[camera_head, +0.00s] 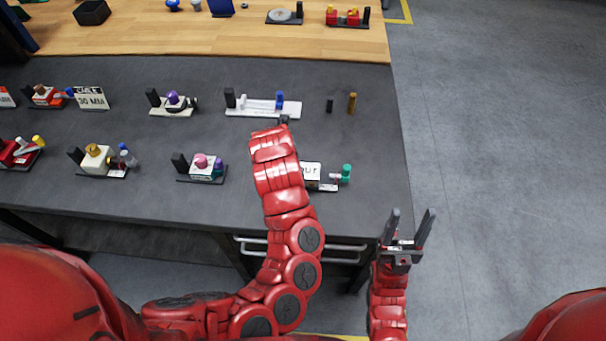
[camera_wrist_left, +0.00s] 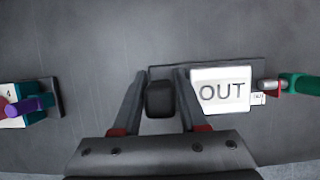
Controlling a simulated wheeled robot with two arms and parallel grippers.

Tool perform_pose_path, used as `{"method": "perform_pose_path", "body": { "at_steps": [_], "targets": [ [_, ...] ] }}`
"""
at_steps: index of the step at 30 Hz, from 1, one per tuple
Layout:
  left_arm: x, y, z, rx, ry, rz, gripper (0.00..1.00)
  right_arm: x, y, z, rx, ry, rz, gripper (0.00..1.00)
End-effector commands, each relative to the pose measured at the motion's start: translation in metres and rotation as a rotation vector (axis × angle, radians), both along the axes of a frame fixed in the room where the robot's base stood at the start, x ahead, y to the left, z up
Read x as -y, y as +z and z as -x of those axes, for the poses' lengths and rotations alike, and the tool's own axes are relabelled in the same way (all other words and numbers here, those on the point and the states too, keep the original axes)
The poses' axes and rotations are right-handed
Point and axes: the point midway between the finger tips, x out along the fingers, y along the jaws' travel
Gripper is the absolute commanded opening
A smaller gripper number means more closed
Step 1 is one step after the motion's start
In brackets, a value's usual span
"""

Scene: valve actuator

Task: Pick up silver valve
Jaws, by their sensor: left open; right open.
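No thing stands out clearly as the silver valve. The nearest match is a small silvery piece (camera_wrist_left: 273,87) beside the OUT block (camera_wrist_left: 222,92), with a green cylinder (camera_wrist_left: 300,84) at its right; in the head view the green cylinder (camera_head: 346,173) shows right of my left arm. My left gripper (camera_wrist_left: 160,72) is open, its fingers on either side of a black upright block (camera_wrist_left: 160,100) left of the OUT block; contact cannot be told. In the head view my arm hides this gripper. My right gripper (camera_head: 408,228) is open and empty, beyond the table's right front corner.
The dark grey table (camera_head: 200,135) holds several small valve fixtures, among them a pink-knobbed one (camera_head: 201,160) and a white one with a blue post (camera_head: 262,105). A brass pin (camera_head: 352,103) stands at the right. A wooden table (camera_head: 200,40) lies behind.

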Motion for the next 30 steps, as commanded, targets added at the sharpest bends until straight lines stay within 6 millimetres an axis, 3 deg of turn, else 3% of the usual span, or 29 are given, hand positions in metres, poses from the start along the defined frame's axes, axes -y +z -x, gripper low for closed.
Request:
{"method": "perform_pose_path", "body": {
  "at_steps": [2, 9, 30],
  "targets": [
    [0.0, 0.0001, 0.0001, 0.0, 0.0, 0.0, 0.42, 0.0, 0.0, 0.0, 0.0, 0.0, 0.0, 0.57],
    [0.0001, -0.0001, 0.0004, -0.001, -0.001, 0.0, 0.0, 0.0, 0.0, 0.0, 0.0, 0.0, 0.0, 0.57],
    [0.0, -0.0005, 0.0009, -0.003, -0.001, -0.002, 0.0, 0.0, -0.0001, 0.0, 0.0, 0.0, 0.0, 0.57]
  ]
}}
